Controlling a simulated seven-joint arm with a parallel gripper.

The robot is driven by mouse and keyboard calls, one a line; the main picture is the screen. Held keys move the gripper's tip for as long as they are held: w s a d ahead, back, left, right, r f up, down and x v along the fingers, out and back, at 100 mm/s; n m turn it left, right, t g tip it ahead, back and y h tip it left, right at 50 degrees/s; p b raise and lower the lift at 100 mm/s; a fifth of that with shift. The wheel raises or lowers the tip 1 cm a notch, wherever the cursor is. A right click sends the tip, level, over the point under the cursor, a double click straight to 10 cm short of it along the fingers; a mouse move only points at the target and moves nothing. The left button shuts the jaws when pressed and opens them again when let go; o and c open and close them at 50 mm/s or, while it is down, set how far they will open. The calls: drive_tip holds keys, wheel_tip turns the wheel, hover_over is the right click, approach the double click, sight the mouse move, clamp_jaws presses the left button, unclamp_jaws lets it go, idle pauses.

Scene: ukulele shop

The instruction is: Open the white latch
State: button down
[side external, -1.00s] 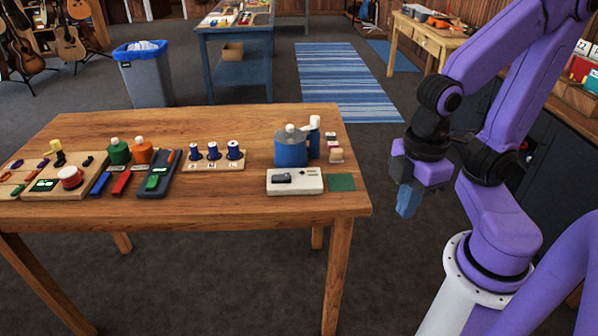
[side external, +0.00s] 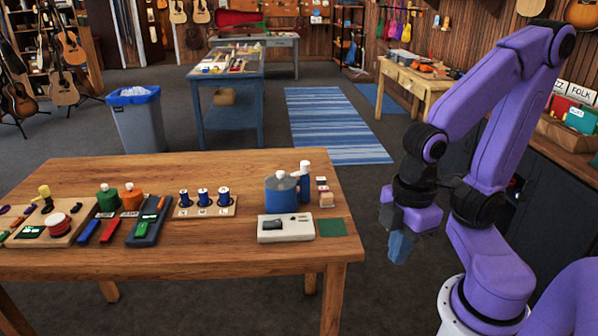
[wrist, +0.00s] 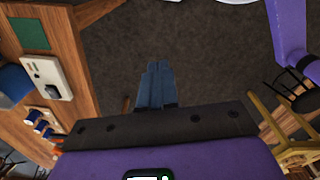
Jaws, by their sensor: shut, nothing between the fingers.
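A flat white box (side external: 270,229) with a small dark part on its face lies near the right end of the wooden table. It also shows at the left of the wrist view (wrist: 60,89). Behind it stands a blue canister (side external: 281,196) with a white-topped blue upright piece (side external: 305,184) beside it. I cannot tell for sure which white part is the latch. My gripper (side external: 398,250) hangs off the table's right edge, clear of everything. Its blue fingers point down, are shut and hold nothing. They show together in the wrist view (wrist: 157,70) over the floor.
The wooden table (side external: 190,262) also bears a dark green square (side external: 331,228) beside the white box, a rack of blue spools (side external: 203,212), and green and orange pots (side external: 131,199) to the left. A grey bin (side external: 138,127) stands behind. The floor under my gripper is clear.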

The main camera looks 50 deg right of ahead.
idle(0.3)
drive_tip(key=c, duration=1.4)
unclamp_jaws()
drive_tip(key=o, duration=0.6)
drive_tip(key=shift+w+a+r, duration=0.2)
drive_tip(key=shift+w+a, duration=0.1)
drive_tip(key=shift+w, duration=0.15)
drive_tip(key=shift+c, duration=0.2)
drive_tip(key=w+a+r+m, duration=0.1)
drive_tip(key=w, duration=0.2)
drive_tip(key=w+a+r, duration=0.1)
drive_tip(key=w, duration=0.3)
drive_tip(key=w+a+r+m, duration=0.1)
drive_tip(key=w+r, duration=0.1)
drive_tip(key=w, duration=0.1)
drive_tip(key=shift+w+r+m, duration=0.1)
drive_tip(key=shift+w+m, duration=0.2)
drive_tip(key=shift+w, duration=0.1)
drive_tip(key=w+d+r+m, duration=0.1)
drive_tip(key=w+r, duration=0.1)
drive_tip(key=w, duration=0.5)
drive_tip(key=w+d+r+m, duration=0.2)
drive_tip(key=w, duration=0.4)
drive_tip(key=r+m, duration=0.2)
drive_tip(key=m, duration=0.3)
hover_over(305, 163)
wheel_tip(305, 163, down, 17)
drive_tip(key=shift+w+d+f, duration=0.1)
